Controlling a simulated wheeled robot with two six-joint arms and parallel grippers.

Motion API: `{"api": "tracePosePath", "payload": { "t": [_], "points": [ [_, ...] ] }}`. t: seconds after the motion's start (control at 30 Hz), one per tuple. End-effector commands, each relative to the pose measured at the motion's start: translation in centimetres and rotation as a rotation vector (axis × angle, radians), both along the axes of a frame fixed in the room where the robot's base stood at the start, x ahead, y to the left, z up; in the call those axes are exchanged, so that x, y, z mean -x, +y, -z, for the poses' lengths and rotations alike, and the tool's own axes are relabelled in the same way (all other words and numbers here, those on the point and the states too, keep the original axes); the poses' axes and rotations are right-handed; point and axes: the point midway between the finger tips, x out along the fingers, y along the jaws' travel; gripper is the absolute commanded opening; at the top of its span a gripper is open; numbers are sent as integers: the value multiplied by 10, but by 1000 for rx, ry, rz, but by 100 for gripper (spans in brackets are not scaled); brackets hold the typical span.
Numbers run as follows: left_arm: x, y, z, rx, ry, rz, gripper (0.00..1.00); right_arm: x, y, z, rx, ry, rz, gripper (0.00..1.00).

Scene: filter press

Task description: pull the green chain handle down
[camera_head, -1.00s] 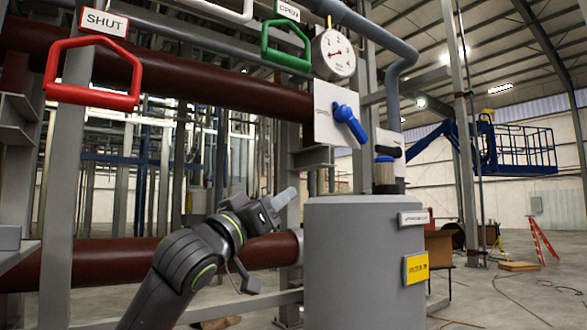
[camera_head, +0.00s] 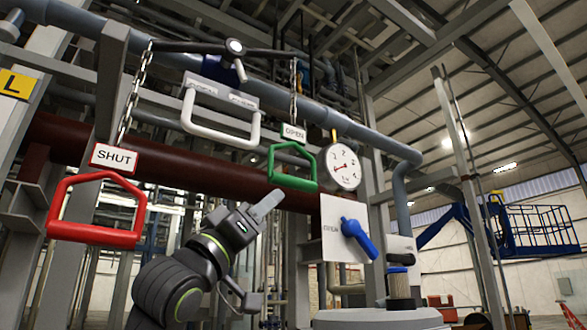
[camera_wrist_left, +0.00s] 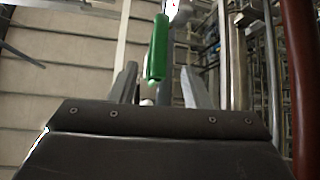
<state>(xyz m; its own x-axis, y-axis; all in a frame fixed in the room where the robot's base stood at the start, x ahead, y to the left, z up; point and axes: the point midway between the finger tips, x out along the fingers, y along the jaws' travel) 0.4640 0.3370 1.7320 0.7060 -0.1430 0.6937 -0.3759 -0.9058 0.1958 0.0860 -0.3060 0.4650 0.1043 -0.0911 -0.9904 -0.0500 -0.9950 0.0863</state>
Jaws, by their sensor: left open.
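The green handle (camera_head: 293,182), a house-shaped loop, hangs on a chain below an OPEN sign (camera_head: 293,132). My left gripper (camera_head: 267,206) is just below and left of it in the head view, pointing up. In the left wrist view, the green handle (camera_wrist_left: 158,48) shows as an upright green bar ahead of the two spread fingers of my open left gripper (camera_wrist_left: 159,85), roughly between them. The gap between them is hard to judge; no contact shows. My right gripper is out of view.
A red handle (camera_head: 97,236) hangs left under a SHUT sign (camera_head: 113,157). A white handle (camera_head: 220,134) hangs above. A gauge (camera_head: 343,167) and blue lever (camera_head: 357,238) are right of the green handle. A dark red pipe (camera_head: 160,165) runs behind.

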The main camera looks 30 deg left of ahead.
Motion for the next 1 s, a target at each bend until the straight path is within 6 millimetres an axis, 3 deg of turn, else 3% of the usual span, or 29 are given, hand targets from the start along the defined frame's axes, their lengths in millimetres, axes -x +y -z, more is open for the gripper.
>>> {"api": "tracePosePath", "payload": {
  "t": [0.03, 0.5, 1.0],
  "points": [
    [-7, -2, -12, 2, 1, 4, 43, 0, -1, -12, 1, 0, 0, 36],
    [-59, -13, -62, 0, 1, 2, 43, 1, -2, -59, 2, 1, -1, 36],
    [-72, -15, -70, -2, 0, 0, 43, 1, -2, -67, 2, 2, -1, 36]
  ]
}}
